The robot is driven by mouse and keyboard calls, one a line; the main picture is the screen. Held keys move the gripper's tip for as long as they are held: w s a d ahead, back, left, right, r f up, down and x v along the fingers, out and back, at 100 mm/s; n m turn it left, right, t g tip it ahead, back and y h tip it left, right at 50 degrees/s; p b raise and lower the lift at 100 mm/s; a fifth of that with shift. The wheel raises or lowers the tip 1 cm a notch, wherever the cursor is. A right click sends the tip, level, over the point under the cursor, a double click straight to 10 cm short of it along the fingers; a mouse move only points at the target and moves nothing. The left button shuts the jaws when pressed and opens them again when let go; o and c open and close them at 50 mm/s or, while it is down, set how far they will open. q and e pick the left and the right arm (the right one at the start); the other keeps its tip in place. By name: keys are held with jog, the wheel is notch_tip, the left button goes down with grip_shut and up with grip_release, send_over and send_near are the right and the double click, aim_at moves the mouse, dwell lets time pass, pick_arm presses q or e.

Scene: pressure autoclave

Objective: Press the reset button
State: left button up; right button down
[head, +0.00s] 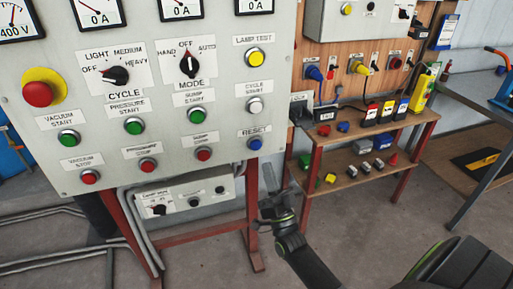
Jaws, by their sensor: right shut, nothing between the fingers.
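The blue reset button (254,144) is at the lower right of the grey control panel (222,115), under a white RESET label (254,131). My right gripper (268,172) is shut and empty. In the head view it shows below and slightly right of the reset button, with its fingers pointing up. It appears apart from the panel; the exact distance in depth is hard to tell. The button is not covered. My left gripper is not in view.
A white cycle start button (254,105) sits above reset, and a red button (204,154) to its left. A smaller switch box (185,195) hangs below the panel on a red frame (253,215). A wooden shelf (340,180) with connectors stands right. Open floor lies in front.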

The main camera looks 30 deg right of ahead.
aim_at(256, 142)
jog(key=w+d+b, duration=0.1)
jog(key=w+b, duration=0.1)
jog(key=w, duration=0.4)
jog(key=shift+d, duration=0.2)
jog(key=shift+w, duration=0.1)
dwell(1.8)
jog(key=shift+w+d, duration=0.1)
jog(key=shift+w, duration=0.25)
jog(key=shift+w+d+b, duration=0.1)
jog(key=shift+w+b, duration=0.3)
jog(key=shift+b, duration=0.05)
dwell(0.5)
jog(key=shift+s, duration=0.1)
dwell(0.3)
jog(key=shift+s+a+p, duration=0.2)
jog(key=shift+s+p, duration=0.15)
jog(key=shift+s, duration=0.4)
jog(key=shift+s, duration=0.1)
